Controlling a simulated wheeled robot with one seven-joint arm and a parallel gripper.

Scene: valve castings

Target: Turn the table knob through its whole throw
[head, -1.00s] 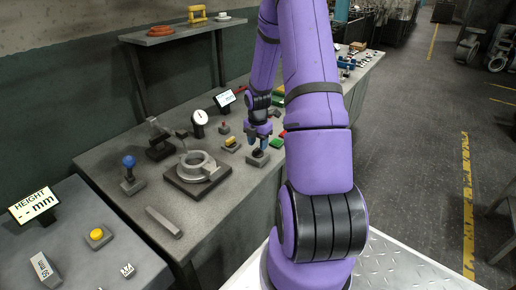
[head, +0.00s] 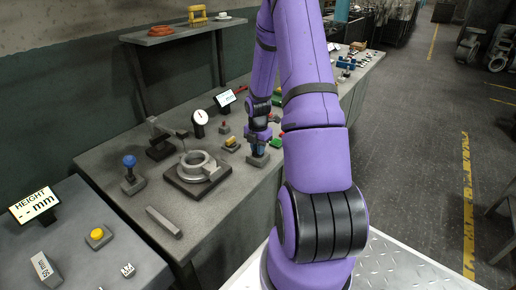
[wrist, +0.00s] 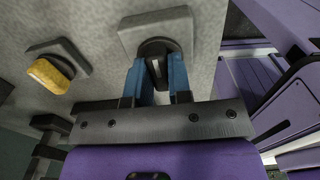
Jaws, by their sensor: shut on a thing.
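The table knob (wrist: 153,46) is black and stands on a square grey base plate (wrist: 125,33) in the wrist view. In the head view its base (head: 258,162) sits near the table's front edge, and the knob is mostly hidden by my gripper. My gripper (wrist: 158,72) has blue fingers on both sides of the knob and is shut on it. In the head view my gripper (head: 260,150) points down at the knob from above.
A flanged casting (head: 196,164) and a blue-topped lever (head: 129,162) stand further left. Bare tabletop (head: 225,203) lies in front of the casting.

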